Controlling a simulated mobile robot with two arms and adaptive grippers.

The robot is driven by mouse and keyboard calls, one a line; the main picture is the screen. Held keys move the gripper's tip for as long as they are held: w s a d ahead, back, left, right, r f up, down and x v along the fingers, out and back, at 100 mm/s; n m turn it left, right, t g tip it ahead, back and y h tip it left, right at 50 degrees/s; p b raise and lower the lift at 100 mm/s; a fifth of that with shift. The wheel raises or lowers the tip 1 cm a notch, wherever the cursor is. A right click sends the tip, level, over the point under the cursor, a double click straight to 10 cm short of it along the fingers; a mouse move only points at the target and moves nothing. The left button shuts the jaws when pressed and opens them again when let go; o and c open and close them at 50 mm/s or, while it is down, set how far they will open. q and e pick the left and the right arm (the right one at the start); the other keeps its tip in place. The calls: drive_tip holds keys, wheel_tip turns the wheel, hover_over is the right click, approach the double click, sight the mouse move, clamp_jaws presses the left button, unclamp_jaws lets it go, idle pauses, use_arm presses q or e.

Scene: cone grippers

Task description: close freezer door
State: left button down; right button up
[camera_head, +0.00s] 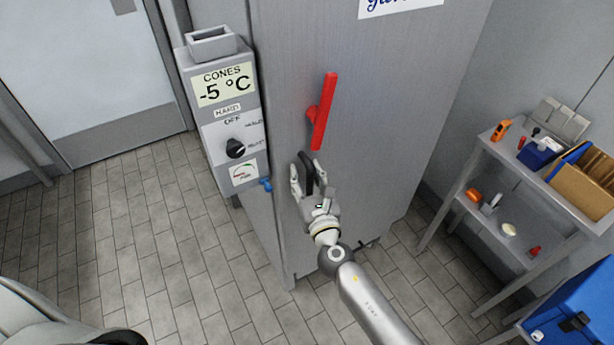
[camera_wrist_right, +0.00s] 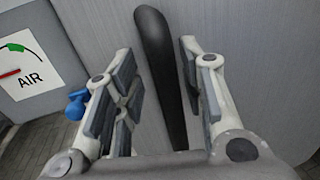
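The grey freezer door (camera_head: 385,100) fills the middle of the head view. It looks flush with the cabinet, but I cannot tell if a small gap is left. A red lever (camera_head: 323,112) sits tilted on it. Below the lever is a black curved handle (camera_head: 306,168), also seen in the right wrist view (camera_wrist_right: 158,60). My right gripper (camera_head: 308,180) is at this handle, its fingers apart on either side. In the right wrist view the handle stands between the open finger pads, nearer the right one, with a gap on the left. My left gripper does not show.
A control box (camera_head: 215,120) reading -5 °C is beside the door on the left, with a blue valve (camera_head: 266,184) low on it. A shelf cart (camera_head: 480,165) with boxes and tools stands at right. A blue case (camera_head: 575,305) is at lower right. Tiled floor is clear at left.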

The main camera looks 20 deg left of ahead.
drive_tip(key=shift+s+d, duration=0.1)
drive_tip(key=shift+d, duration=0.1)
drive_tip(key=shift+s+d+f, duration=0.1)
drive_tip(key=shift+d, duration=0.05)
drive_tip(key=v, duration=1.1)
drive_tip(key=shift+s, duration=0.35)
